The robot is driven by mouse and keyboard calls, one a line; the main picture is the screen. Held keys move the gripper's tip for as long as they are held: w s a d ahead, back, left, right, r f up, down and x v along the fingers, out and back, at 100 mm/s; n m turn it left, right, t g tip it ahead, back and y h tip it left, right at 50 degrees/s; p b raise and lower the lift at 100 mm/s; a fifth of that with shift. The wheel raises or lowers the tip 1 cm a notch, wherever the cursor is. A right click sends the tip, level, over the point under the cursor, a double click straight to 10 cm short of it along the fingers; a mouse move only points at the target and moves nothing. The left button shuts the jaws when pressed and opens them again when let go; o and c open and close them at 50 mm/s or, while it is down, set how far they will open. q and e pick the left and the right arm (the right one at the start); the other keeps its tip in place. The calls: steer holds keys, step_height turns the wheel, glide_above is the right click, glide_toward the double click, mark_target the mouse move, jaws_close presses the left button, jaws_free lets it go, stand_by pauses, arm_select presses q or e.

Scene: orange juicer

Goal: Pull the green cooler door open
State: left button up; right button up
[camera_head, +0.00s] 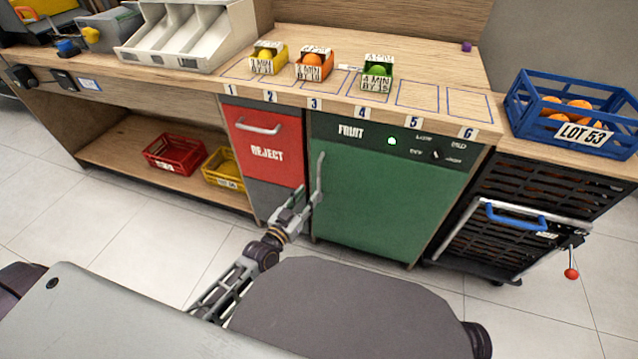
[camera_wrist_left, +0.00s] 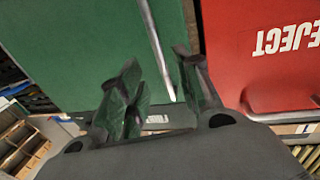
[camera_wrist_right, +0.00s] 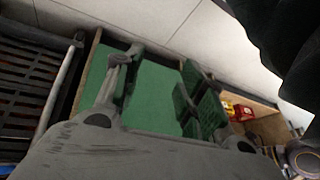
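The green cooler door (camera_head: 385,205) sits flush under the counter, below a dark panel marked FRUIT, and looks closed. Its vertical metal handle (camera_head: 319,180) is along its left edge. My left gripper (camera_head: 292,207) is open just left of the handle's lower part. In the left wrist view the handle (camera_wrist_left: 158,50) runs between the open fingers (camera_wrist_left: 160,95) as seen from the camera; contact cannot be told. In the right wrist view my right gripper (camera_wrist_right: 157,95) is open and empty, with the green door (camera_wrist_right: 153,95) beyond it. The right gripper is hidden in the head view.
The red REJECT drawer (camera_head: 264,142) is directly left of the door. A black crate cart (camera_head: 535,215) with a blue handle stands at the right. A blue fruit crate (camera_head: 575,112) and small fruit boxes are on the counter. The floor left of the cabinet is clear.

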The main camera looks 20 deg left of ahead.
mark_target(318, 183)
arm_select(q)
steer(key=shift+x, duration=0.85)
steer(key=shift+b+x, duration=0.7)
steer(key=shift+x, duration=0.8)
steer(key=shift+b+x, duration=0.45)
steer(key=shift+x, duration=0.9)
steer(key=shift+w+d, duration=0.1)
steer(key=shift+w, duration=0.35)
arm_select(e)
steer(key=shift+m+t+y, duration=0.3)
steer(key=shift+t+y, duration=0.1)
steer(key=shift+t, duration=0.2)
steer(key=f, duration=0.2)
steer(key=a+f, duration=0.1)
steer(key=f, duration=0.2)
steer(key=shift+w+a+f, duration=0.1)
steer(key=shift+w+f, duration=0.05)
steer(key=shift+f, duration=0.15)
arm_select(q)
steer(key=shift+c, duration=0.4)
arm_select(e)
steer(key=shift+r, duration=0.1)
arm_select(q)
jaws_close()
arm_select(e)
steer(key=shift+w, duration=0.1)
